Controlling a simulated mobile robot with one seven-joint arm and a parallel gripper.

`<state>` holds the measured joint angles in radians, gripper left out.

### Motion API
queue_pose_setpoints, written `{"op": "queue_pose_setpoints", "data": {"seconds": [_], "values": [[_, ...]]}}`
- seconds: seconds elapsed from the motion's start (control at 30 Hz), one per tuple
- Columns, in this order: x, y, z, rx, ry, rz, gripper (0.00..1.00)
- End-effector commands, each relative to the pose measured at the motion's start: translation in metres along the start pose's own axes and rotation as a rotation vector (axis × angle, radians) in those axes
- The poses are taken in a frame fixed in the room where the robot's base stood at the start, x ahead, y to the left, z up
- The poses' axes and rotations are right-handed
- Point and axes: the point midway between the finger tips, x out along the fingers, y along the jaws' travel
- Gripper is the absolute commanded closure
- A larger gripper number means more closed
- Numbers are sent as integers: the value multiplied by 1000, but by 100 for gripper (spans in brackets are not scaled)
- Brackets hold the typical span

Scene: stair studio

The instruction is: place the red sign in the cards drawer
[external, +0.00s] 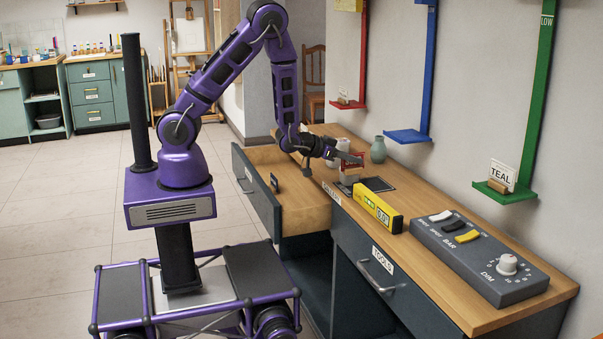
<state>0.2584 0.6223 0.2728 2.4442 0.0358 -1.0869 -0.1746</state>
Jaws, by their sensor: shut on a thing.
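An open drawer (305,214) sticks out of the desk to the left of my gripper. A small dark item (274,183) is inside it. The small label on the drawer's front is too small to read, so I cannot confirm that it says cards.
A yellow level-like box (377,210) lies in front of a dark panel (375,185) on the worktop. A grey-green vase (378,149) and white cup stand behind the gripper. A grey switch box (480,258) sits at the right. The TOOLS drawer (378,274) is shut.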

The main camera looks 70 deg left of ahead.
Motion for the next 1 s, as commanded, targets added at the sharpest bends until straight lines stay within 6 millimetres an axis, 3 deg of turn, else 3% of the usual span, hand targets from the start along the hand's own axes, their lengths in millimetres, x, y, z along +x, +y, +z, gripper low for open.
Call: {"op": "queue_pose_setpoints", "data": {"seconds": [0.27, 0.4, 0.6, 1.0], "values": [[-11, 4, -31, 30, 5, 74, 100], [-27, 4, -59, 63, 8, 150, 100], [-51, 1, -85, 99, 4, 235, 100], [-63, 0, -93, 115, -1, 275, 100]]}}
